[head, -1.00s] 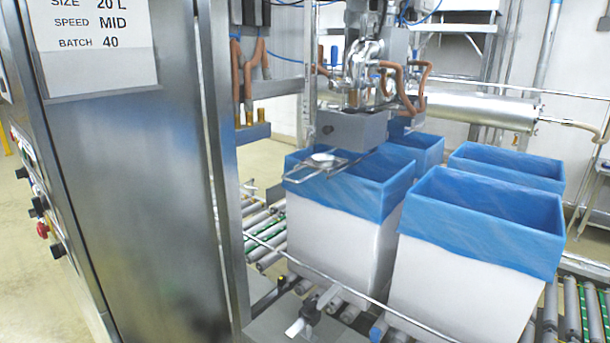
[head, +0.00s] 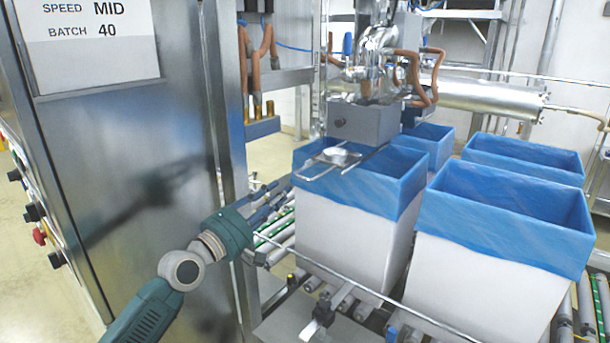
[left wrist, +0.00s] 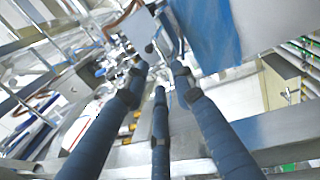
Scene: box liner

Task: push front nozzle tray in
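The front nozzle tray (head: 338,158) is a small metal wire frame with a round pale dish on it. It sticks out toward the front left from under the grey nozzle block (head: 362,122), above the near blue-lined box. My left gripper (head: 276,190) has dark blue fingers and is to the left of that box, lower than the tray and apart from it. In the left wrist view its three fingers (left wrist: 160,78) are spread, with nothing between them. The tray cannot be made out clearly in the left wrist view. My right gripper is not in view.
White boxes with blue liners (head: 355,235) stand on a roller conveyor, with a thin metal rail (head: 335,277) along the front. A steel cabinet (head: 150,190) and upright post stand close on the left. Copper-coloured hoses (head: 432,78) hang around the nozzle.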

